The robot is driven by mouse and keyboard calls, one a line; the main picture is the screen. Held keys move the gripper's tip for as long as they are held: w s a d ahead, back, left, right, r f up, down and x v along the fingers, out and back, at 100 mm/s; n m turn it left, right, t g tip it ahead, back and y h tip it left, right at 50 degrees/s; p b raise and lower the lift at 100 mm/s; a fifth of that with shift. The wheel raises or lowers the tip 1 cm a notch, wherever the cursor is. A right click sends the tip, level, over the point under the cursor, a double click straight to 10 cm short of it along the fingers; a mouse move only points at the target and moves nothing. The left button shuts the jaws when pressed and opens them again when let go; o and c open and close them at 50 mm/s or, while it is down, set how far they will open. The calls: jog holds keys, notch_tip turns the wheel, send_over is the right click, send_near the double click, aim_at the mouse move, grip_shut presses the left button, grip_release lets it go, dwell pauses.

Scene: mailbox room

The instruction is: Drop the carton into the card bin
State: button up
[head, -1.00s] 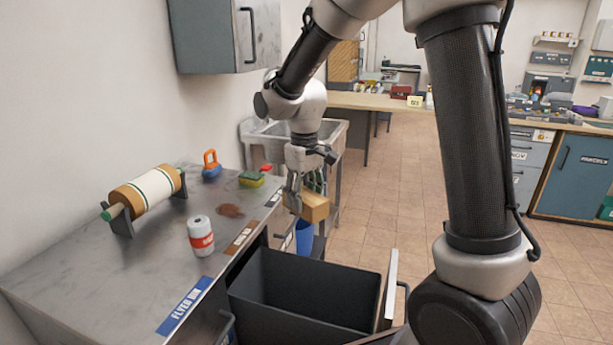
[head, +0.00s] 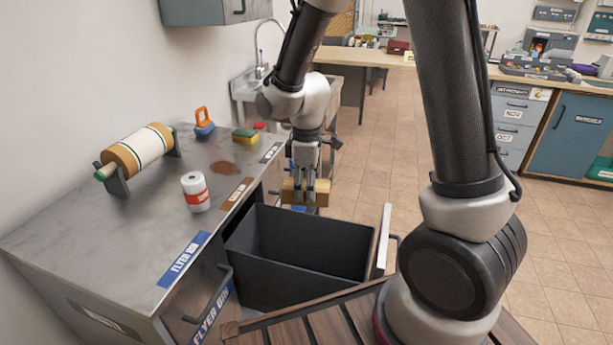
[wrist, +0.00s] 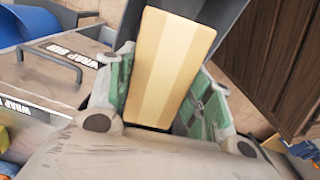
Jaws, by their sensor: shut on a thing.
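A small tan carton (head: 318,193) is held between the fingers of my gripper (head: 304,190), which is shut on it. In the wrist view the carton (wrist: 168,65) fills the space between the green-padded fingers (wrist: 160,100). A dark open pull-out bin (head: 300,245) stands out from the counter; the carton is above its far edge in the head view. The label on this bin's own front cannot be read. A brown label (head: 237,193) lies on the counter edge beside it.
The steel counter (head: 110,235) on the left holds a paper roll, a red-and-white can (head: 196,192), a sponge (head: 244,136) and an orange-handled tool (head: 204,122). A blue flyer bin label (head: 184,258) marks the nearer drawer. A sink (head: 245,90) is behind.

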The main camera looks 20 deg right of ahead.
jog(key=shift+f, duration=0.35)
jog(key=o, duration=1.1)
notch_tip(320, 180, up, 12)
